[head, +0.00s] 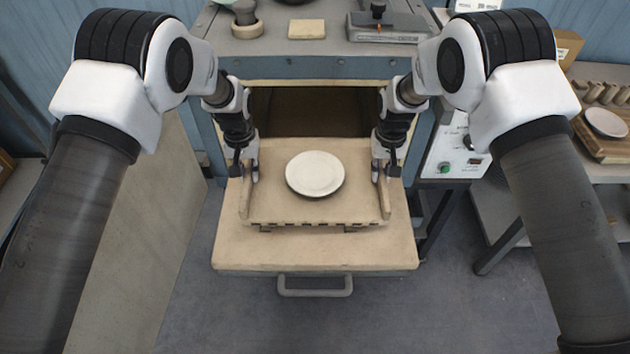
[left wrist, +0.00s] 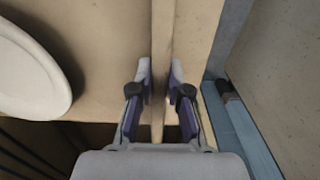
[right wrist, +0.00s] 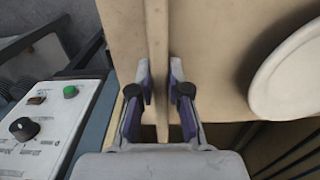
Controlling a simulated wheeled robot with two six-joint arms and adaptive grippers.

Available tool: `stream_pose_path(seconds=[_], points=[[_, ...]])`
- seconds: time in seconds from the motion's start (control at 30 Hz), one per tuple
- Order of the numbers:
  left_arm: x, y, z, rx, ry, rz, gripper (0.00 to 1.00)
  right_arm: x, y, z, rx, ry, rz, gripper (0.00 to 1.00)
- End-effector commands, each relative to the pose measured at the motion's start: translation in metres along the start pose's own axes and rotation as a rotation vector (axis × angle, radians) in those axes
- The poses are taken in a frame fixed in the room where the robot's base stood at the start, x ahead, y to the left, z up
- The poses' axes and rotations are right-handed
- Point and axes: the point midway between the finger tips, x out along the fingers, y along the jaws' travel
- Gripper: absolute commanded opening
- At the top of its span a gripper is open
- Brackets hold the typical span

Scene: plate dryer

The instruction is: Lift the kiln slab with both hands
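The kiln slab (head: 270,212) is a tan board with a raised rail along each side. It rests on small supports over the pulled-out kiln shelf (head: 315,255). A round white plate (head: 315,173) lies on its middle. My left gripper (head: 247,176) is at the left rail, with its fingers on either side of that rail (left wrist: 163,40) in the left wrist view. My right gripper (head: 382,174) straddles the right rail (right wrist: 157,40) the same way. Both grippers look open around the rails, with gaps beside them; firm contact is not visible.
The dark kiln opening (head: 310,112) is behind the slab. A shelf handle (head: 315,286) sticks out at the front. A control box (head: 452,150) stands to the right, and a side table (head: 600,160) with a plate is further right. Floor in front is clear.

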Motion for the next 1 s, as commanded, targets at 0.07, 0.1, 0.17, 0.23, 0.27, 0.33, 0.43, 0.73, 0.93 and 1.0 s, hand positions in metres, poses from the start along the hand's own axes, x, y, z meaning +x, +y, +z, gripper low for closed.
stream_pose_path(seconds=[0.07,0.1,0.17,0.23,0.27,0.33,0.43,0.73,0.93,1.0], points=[[0.000,0.000,0.000,0.000,0.000,0.000,0.00,0.000,0.000,0.000,0.000,0.000,0.000,0.00],[0.000,0.000,0.000,0.000,0.000,0.000,0.00,0.000,0.000,0.000,0.000,0.000,0.000,0.00],[-0.001,0.000,-0.001,0.000,0.002,0.000,0.00,-0.001,0.000,-0.001,0.000,0.002,0.000,0.00],[-0.002,0.000,-0.001,0.000,0.002,0.000,0.00,-0.002,0.000,-0.001,0.000,0.002,0.000,0.00],[-0.003,0.000,-0.001,0.000,0.002,0.000,0.00,-0.003,0.000,-0.001,0.000,0.002,0.000,0.00],[-0.007,0.000,-0.001,0.000,0.002,0.000,0.00,-0.007,0.000,-0.001,0.000,0.002,0.000,0.00],[-0.017,0.000,-0.001,0.000,0.002,0.000,0.00,-0.017,0.000,-0.001,0.000,0.002,0.000,0.00],[-0.051,0.000,-0.001,0.000,0.002,0.000,0.00,-0.051,0.000,-0.001,0.000,0.002,0.000,0.00],[-0.052,0.000,-0.001,0.000,0.001,0.000,0.00,-0.052,0.000,-0.001,0.000,0.002,0.000,0.00],[-0.051,0.000,-0.001,0.000,0.001,0.000,0.00,-0.051,0.000,-0.001,0.000,0.002,0.000,0.00]])
